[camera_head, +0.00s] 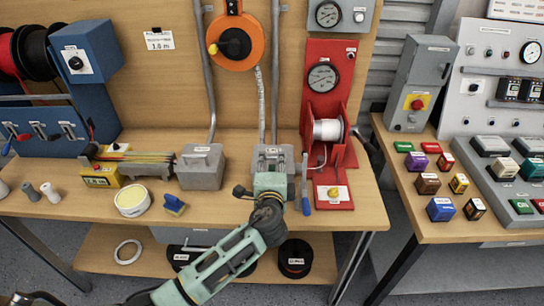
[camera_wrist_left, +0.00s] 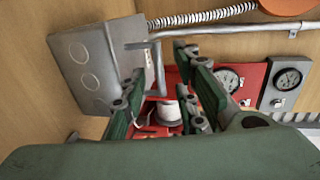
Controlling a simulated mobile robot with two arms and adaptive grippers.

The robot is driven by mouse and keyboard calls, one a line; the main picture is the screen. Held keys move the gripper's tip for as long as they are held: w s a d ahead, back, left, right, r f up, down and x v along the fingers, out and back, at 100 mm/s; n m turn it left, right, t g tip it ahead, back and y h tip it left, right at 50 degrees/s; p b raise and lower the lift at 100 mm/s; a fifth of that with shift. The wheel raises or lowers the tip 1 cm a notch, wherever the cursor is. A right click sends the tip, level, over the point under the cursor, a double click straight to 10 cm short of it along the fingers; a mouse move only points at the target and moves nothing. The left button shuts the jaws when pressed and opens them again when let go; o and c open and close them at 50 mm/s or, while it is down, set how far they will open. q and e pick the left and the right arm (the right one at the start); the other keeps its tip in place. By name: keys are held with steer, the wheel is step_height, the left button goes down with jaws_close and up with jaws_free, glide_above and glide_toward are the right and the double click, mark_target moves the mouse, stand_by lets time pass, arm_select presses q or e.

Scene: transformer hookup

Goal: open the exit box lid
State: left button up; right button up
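Two grey metal boxes stand on the workbench below the conduits: a left one (camera_head: 201,167) and a right one (camera_head: 272,155). Their labels are too small to read, so I cannot tell which is the exit box. My left gripper (camera_head: 272,184) is just in front of the right box and hides part of it. In the left wrist view, the gripper (camera_wrist_left: 163,92) has its fingers spread with nothing between them. A grey box (camera_wrist_left: 92,65) with round marks on its face stands beside the fingers, with a bar-like handle (camera_wrist_left: 143,44) near it. My right gripper is not in view.
A red stand (camera_head: 326,85) with a white spool (camera_head: 327,130) is right of the boxes. A blue-handled tool (camera_head: 306,190) lies near the gripper. Vertical conduits (camera_head: 208,80) rise behind.

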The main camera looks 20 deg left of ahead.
mark_target(272, 158)
arm_select(q)
steer(key=shift+x, duration=2.1)
steer(key=shift+f, duration=0.1)
jaws_close()
